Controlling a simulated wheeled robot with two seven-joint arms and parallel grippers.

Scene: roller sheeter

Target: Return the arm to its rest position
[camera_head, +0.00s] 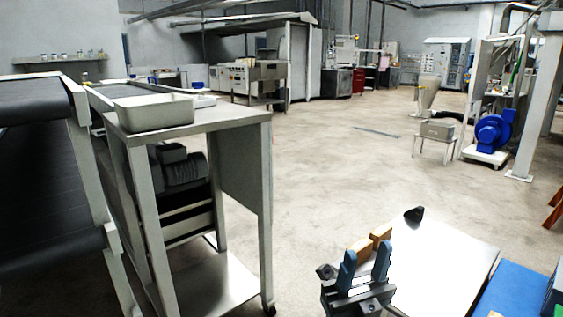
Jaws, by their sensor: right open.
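My right gripper (366,254) is at the lower middle of the head view, with its two blue fingers pointing up and spread apart. It is open, and I see nothing clamped between the fingers. It shows at the left edge of a pale tabletop (445,262). Two tan-brown blocks (381,234) show just behind the fingers; I cannot tell whether they touch the gripper. My left gripper is out of view.
A metal stand (240,130) bearing a metal tray (153,112) is at the left, beside a dark conveyor (40,190). A small black object (414,214) is at the tabletop's far corner. A blue surface (512,290) lies at lower right. The floor beyond is mostly clear.

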